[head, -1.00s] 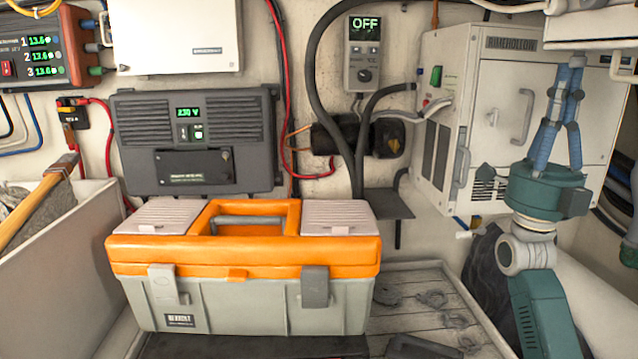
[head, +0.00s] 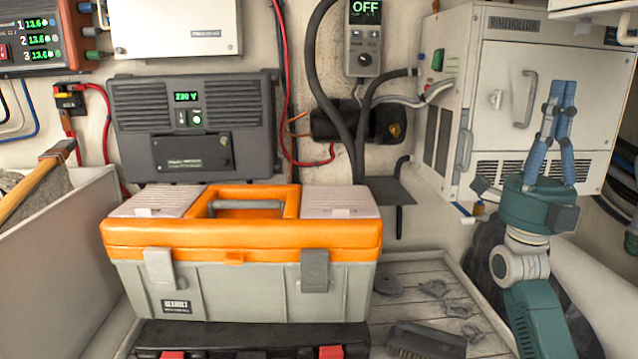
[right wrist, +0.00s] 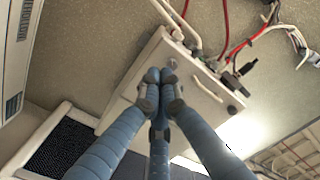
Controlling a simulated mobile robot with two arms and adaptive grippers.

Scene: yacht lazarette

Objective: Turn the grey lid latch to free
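A small grey latch (head: 496,98) sits on the front of the white cabinet (head: 493,45), left of its bar handle (head: 525,98). The wrist view shows a white box panel (right wrist: 205,105) with a small round knob (right wrist: 172,64) just beyond my fingertips; I cannot tell whether it is the same latch. My right gripper (head: 563,85) stands upright in front of the cabinet, right of the handle. Its blue fingers are drawn together at the tips (right wrist: 160,77) with nothing visible between them. I cannot see it touching the latch. My left gripper is out of view.
An orange and grey toolbox (head: 240,238) with two grey front clasps stands left of my arm. A black case (head: 225,335) with red catches lies before it. A brush (head: 425,340) lies on the slatted floor. Cables hang left of the cabinet.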

